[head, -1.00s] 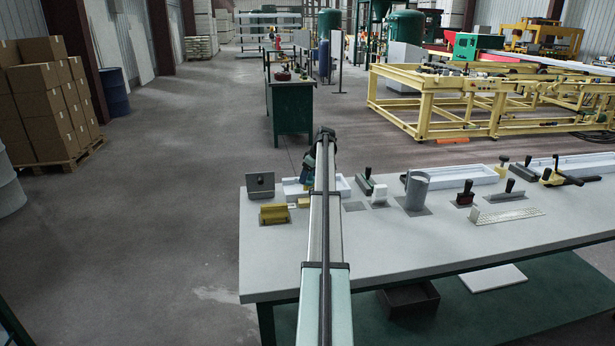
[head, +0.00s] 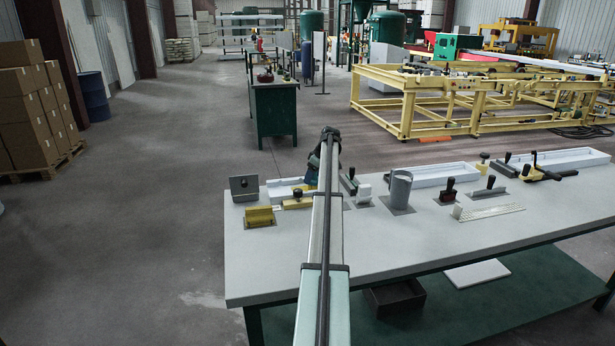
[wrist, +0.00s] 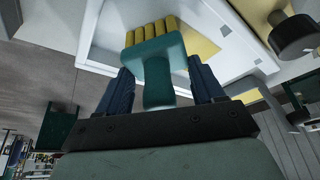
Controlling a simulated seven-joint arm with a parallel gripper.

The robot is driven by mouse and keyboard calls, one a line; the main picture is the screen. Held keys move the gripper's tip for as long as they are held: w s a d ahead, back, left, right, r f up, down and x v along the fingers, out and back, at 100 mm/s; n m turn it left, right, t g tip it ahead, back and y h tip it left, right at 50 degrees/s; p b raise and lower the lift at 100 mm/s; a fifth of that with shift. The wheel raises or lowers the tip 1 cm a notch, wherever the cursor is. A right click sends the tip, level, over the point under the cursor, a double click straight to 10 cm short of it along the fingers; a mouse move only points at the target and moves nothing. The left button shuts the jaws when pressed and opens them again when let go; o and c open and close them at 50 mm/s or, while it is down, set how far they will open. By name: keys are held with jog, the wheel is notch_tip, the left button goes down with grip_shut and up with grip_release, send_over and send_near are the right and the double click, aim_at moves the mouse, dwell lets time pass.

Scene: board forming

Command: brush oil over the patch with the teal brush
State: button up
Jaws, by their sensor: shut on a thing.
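The teal brush (wrist: 153,72) is held between the two dark blue fingers of my gripper (wrist: 158,88) in the wrist view. Its yellow bristles point away from the gripper, over a white tray (wrist: 92,22). A flat yellow patch (wrist: 201,48) shows inside the tray, beside and partly behind the bristles. I cannot tell whether the bristles touch it. In the head view my gripper (head: 318,172) is above the left part of the table, and my arm hides much of it. The tray (head: 278,188) is partly hidden there too, and the brush is not clear.
On the table (head: 400,245) a yellow block with a dark knob (head: 296,201) stands just left of my arm. Several hand tools lie further right. The table's front is clear.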

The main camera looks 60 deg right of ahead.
jog(key=shift+w+a, duration=1.7)
jog(key=shift+a, duration=0.15)
jog(key=shift+w+a, duration=1.7)
jog(key=shift+a, duration=0.15)
jog(key=shift+s+d, duration=3.25)
jog(key=shift+d, duration=0.05)
jog(key=shift+d+v, duration=0.2)
jog(key=shift+v, duration=0.95)
jog(key=shift+w+r, duration=0.2)
jog(key=shift+r, duration=2.75)
